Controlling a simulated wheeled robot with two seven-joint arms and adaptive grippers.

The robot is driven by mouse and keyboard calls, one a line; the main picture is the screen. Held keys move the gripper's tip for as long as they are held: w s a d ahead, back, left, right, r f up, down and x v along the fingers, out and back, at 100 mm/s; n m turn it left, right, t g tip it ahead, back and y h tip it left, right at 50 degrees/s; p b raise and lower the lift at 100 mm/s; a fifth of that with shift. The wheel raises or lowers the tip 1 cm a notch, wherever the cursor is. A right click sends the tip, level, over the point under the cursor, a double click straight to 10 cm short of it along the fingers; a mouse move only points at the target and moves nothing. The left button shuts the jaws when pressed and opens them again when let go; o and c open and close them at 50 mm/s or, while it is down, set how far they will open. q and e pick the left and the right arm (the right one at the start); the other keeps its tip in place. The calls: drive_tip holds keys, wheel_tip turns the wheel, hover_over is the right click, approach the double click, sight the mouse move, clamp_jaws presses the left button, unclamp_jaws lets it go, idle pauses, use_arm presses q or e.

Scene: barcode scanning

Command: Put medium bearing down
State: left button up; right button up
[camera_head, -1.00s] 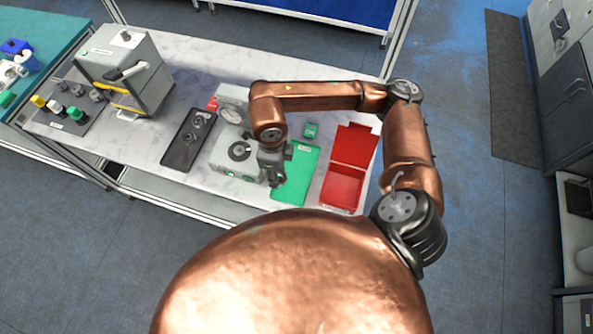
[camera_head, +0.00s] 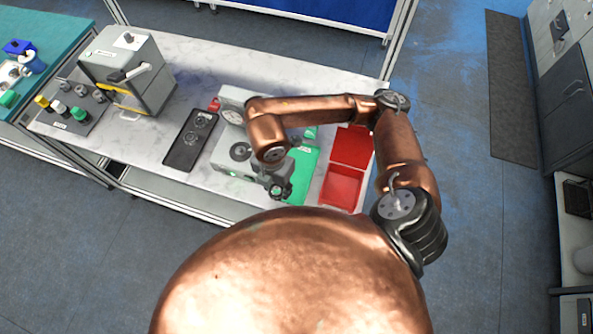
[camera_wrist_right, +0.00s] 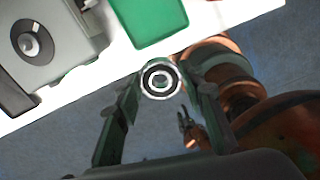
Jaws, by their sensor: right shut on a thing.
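My right gripper (camera_head: 277,190) is near the front edge of the white table, by the grey device and the green mat (camera_head: 303,172). In the right wrist view my right gripper (camera_wrist_right: 160,84) is shut on a ring-shaped bearing (camera_wrist_right: 161,81), held at the fingertips with its round face toward the camera. Beyond the bearing is the floor past the table edge. The black tray (camera_head: 180,156) holds round parts, too small to tell apart. A dark pincer shape, seemingly my left gripper (camera_wrist_right: 186,124), shows in the right wrist view; its opening is unclear.
The grey device (camera_head: 236,166) with a round black dial stands left of the green mat. An open red box (camera_head: 343,187) stands right of the mat. A larger grey machine (camera_head: 120,65) and a dark rack (camera_head: 78,122) with coloured knobs are at the left.

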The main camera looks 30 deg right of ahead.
drive_tip(key=w+d+f+p, duration=0.1)
drive_tip(key=w+d+f, duration=0.35)
drive_tip(key=d, duration=0.25)
hover_over(297, 172)
drive_tip(key=f, duration=0.2)
drive_tip(key=a+f+p, duration=0.1)
drive_tip(key=f, duration=0.1)
drive_tip(key=shift+s, duration=0.25)
drive_tip(key=shift+w+d+f, duration=0.2)
drive_tip(key=shift+d+f, duration=0.1)
drive_tip(key=shift+f, duration=0.05)
drive_tip(key=f, duration=0.1)
drive_tip(key=f+p, duration=0.1)
drive_tip(key=shift+w+d+f, duration=0.1)
drive_tip(key=shift+d+f, duration=0.1)
drive_tip(key=shift+f, duration=0.6)
drive_tip(key=shift+f, duration=0.1)
